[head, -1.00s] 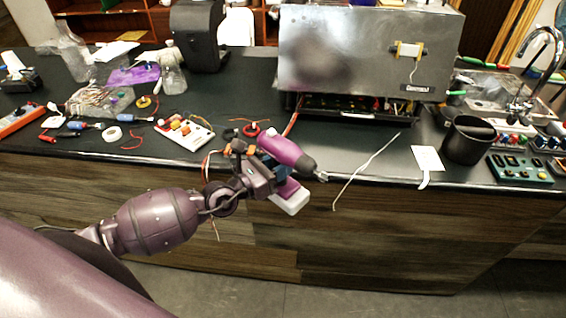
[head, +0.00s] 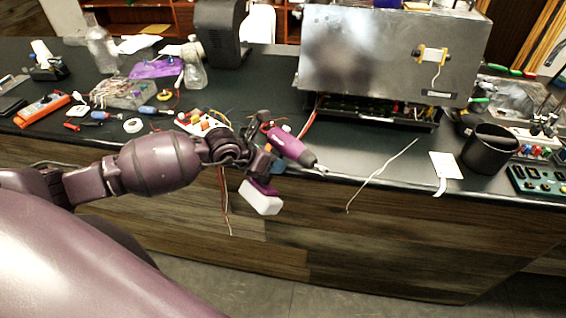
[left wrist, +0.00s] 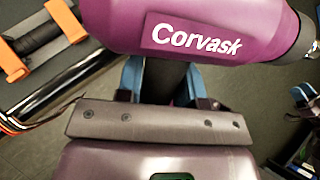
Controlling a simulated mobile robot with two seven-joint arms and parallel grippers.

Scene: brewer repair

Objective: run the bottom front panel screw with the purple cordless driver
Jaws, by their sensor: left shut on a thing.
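The purple cordless driver (head: 287,146) is held in my left gripper (head: 262,163) in front of the counter's front edge. Its bit end points right and slightly down, and its white battery base (head: 261,198) hangs below. In the left wrist view the driver body (left wrist: 200,30) carries the word "Corvask", and the blue-padded fingers (left wrist: 160,82) close around its dark grip. The metal brewer (head: 385,55) stands on the counter behind, apart from the driver. Its open lower section (head: 375,110) shows wiring. I cannot make out the bottom front panel screw. My right gripper is not in view.
On the counter (head: 260,85), a white wire (head: 383,173), a white tag (head: 446,166) and a black cup (head: 489,148) lie right of the driver. An orange power strip (head: 43,108), bottles and small tools crowd the left. Counter space before the brewer is mostly clear.

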